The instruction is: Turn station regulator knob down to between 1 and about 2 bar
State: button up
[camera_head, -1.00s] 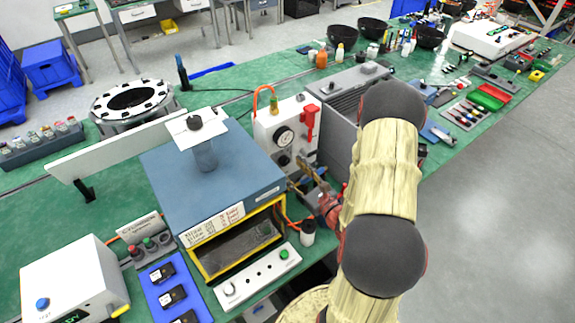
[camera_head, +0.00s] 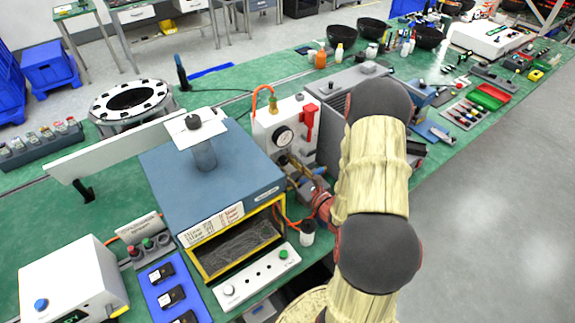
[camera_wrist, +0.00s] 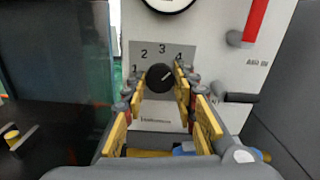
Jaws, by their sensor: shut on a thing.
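The black round regulator knob (camera_wrist: 160,77) sits on a grey scale plate marked 1 to 4, on the front of the white station panel (camera_wrist: 215,60). A pale mark on the knob points up and right, toward the 4 side. My gripper (camera_wrist: 160,83) has its yellow-sided fingers on either side of the knob, shut on it. In the head view my gripper (camera_head: 287,165) is at the panel's lower front and hides the knob. The round gauge (camera_head: 283,137) is above it; its needle is too small to read, and the wrist view cuts it off.
A red handle (camera_head: 309,121) is on the panel, right of the gauge. The blue-topped oven (camera_head: 240,160) stands close on the left. A grey finned unit (camera_head: 335,100) is behind on the right. A small dark-capped bottle (camera_head: 307,235) stands near the bench edge.

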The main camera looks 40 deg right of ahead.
jog(key=c, duration=0.5)
jog(key=shift+c, duration=0.2)
jog(key=n+b, duration=0.3)
jog(key=n, duration=0.1)
jog(key=shift+f+n, duration=0.1)
jog(key=shift+n, duration=0.2)
jog(key=n+b, duration=0.4)
jog(key=shift+f+n, duration=0.1)
jog(key=shift+n, duration=0.2)
jog(key=n+b, duration=0.4)
jog(key=b, duration=0.2)
jog(key=shift+a+n, duration=0.1)
jog(key=shift+n, duration=0.2)
jog(key=n+b, duration=0.2)
jog(key=b, duration=0.2)
jog(key=shift+n, duration=0.4)
jog(key=shift+n+b, duration=0.6)
jog(key=shift+b, duration=0.35)
